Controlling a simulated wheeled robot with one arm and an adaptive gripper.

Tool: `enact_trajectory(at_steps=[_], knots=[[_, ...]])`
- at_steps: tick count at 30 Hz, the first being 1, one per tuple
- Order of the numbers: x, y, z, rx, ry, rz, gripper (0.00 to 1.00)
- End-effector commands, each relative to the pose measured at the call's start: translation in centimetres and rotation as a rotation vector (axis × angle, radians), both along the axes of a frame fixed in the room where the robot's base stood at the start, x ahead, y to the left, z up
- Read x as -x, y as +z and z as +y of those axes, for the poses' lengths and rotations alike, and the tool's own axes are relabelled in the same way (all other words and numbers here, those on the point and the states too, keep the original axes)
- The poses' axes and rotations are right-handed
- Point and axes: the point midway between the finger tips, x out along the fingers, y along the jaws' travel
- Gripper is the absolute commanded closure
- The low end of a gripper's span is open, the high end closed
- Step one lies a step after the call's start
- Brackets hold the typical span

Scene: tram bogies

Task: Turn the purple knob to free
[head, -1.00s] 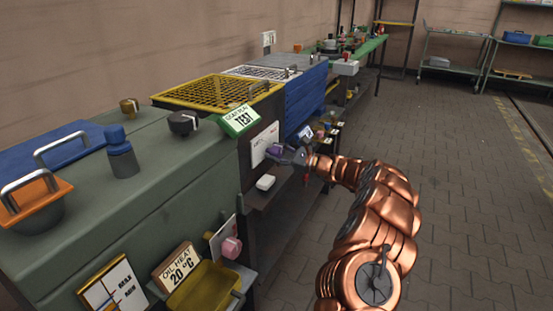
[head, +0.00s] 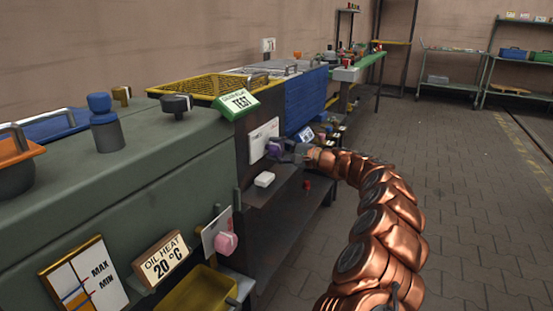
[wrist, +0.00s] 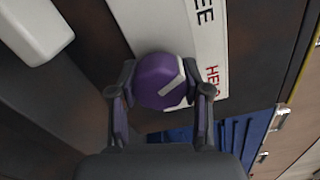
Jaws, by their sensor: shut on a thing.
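The purple knob (wrist: 157,80) sits on a white label plate (wrist: 205,40) on the side of a dark cabinet. The plate's lettering is partly cut off; "EE" shows near the top and "HE" lies right of the knob. A white mark on the knob's face lies on its right side, slanting up towards the red "HE". My gripper (wrist: 160,92) has one finger on each side of the knob and is shut on it. In the head view the knob (head: 273,150) is small and partly covered by my gripper (head: 281,151).
A white box-like part (head: 264,179) sticks out just below the plate. A green "TEST" sign (head: 237,103) stands above it. A pink knob (head: 226,243) sits on the nearer green cabinet. Open paved floor (head: 460,200) lies to the right.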

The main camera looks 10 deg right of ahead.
Motion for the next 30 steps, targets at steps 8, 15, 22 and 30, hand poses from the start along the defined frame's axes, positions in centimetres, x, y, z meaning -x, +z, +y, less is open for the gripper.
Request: enact_trajectory(at_steps=[8,15,22,30], knots=[[0.02,-0.3,0.13,0.103,0.002,-0.115,0.87],[0.02,-0.08,0.06,0.145,0.001,-0.161,0.87],[0.02,0.01,0.05,0.153,0.001,-0.17,0.87],[0.03,0.0,0.06,0.152,0.002,-0.17,0.5]])
